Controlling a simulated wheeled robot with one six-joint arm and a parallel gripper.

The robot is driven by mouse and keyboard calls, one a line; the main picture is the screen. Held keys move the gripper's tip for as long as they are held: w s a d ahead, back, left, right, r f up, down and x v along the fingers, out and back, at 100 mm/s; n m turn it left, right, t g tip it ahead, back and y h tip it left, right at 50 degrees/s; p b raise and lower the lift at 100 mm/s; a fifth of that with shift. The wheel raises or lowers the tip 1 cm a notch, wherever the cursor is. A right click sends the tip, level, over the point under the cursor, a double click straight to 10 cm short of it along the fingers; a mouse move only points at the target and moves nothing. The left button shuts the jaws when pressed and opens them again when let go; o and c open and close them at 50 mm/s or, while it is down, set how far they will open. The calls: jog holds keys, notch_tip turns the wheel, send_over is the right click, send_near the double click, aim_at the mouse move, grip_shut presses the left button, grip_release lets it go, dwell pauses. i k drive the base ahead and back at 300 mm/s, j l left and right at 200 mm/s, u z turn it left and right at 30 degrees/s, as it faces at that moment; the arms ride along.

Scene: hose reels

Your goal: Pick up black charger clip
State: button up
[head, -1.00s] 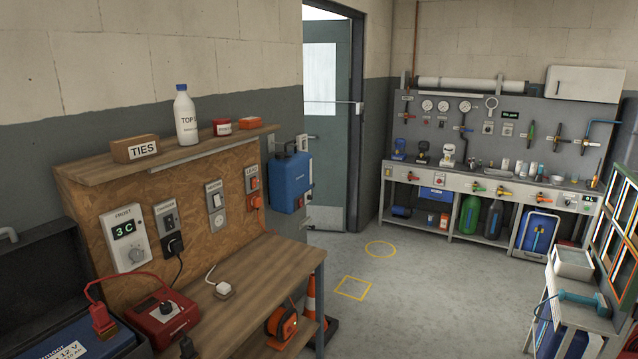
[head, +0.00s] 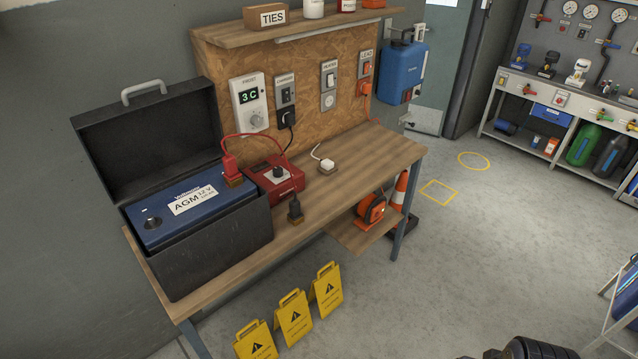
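The black charger clip (head: 295,209) stands upright on a small wooden block near the front edge of the wooden workbench (head: 372,172). It is just right of the red charger (head: 276,180), which has a black dial. A red clip (head: 231,167) with a red lead from the charger stands at the right side of the blue AGM battery (head: 180,214). The battery sits in an open black case (head: 215,245). Dark parts at the bottom right edge look like my arm. My gripper's fingers do not show in the head view.
A white plug (head: 327,165) lies on the bench. An orange reel (head: 371,211) sits on the lower shelf beside a traffic cone (head: 399,190). Yellow warning signs (head: 293,318) stand on the floor before the bench.

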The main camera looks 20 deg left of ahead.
aim_at(295, 217)
jog(key=u, duration=1.8)
